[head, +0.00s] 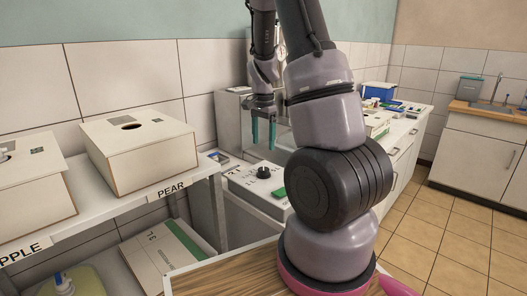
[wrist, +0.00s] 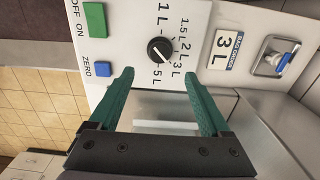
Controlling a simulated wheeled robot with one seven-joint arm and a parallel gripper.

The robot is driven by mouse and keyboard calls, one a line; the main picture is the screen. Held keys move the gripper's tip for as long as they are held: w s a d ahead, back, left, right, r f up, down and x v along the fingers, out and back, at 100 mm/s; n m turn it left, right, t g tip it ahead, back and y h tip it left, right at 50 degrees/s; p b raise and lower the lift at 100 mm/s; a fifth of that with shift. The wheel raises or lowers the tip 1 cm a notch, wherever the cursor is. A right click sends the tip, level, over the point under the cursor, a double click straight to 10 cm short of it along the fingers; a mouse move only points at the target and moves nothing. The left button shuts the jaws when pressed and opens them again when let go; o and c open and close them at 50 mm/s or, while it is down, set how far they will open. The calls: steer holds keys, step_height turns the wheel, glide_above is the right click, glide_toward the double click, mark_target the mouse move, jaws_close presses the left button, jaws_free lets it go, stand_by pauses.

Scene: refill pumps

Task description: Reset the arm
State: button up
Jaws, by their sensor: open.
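My arm rises in the middle of the head view and bends over at the top. My gripper (head: 264,143) hangs fingers down above the pump station's top. It also shows in the wrist view (wrist: 167,103), with its two green fingers apart and nothing between them. Below and ahead of it is the panel (wrist: 133,62) with a black dial knob (wrist: 160,50) ringed by litre marks. The panel also holds a green ON/OFF switch (wrist: 96,20) and a blue ZERO button (wrist: 103,69). The fingers appear apart from the panel.
A shelf on the left holds a white PEAR box (head: 139,152) and an APPLE box (head: 30,190). A large white container (head: 165,255) stands below. A counter with a blue bin (head: 379,90) runs along the back. A sink counter (head: 485,140) stands right. The tiled floor between is clear.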

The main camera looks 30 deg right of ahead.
steer(key=shift+r, duration=0.3)
steer(key=s+a+r+n+t+y, duration=0.15)
steer(key=s+a+r, duration=0.25)
steer(key=r, duration=0.4)
steer(key=s+a+r+n+t, duration=0.2)
steer(key=s+a+r+n, duration=0.15)
steer(key=r, duration=0.45)
steer(key=s+a+r+n+t, duration=0.3)
steer(key=s+a+r+n, duration=0.2)
steer(key=s+r, duration=0.3)
steer(key=s, duration=0.4)
steer(key=shift+s+a+t, duration=0.3)
steer(key=shift+t, duration=0.05)
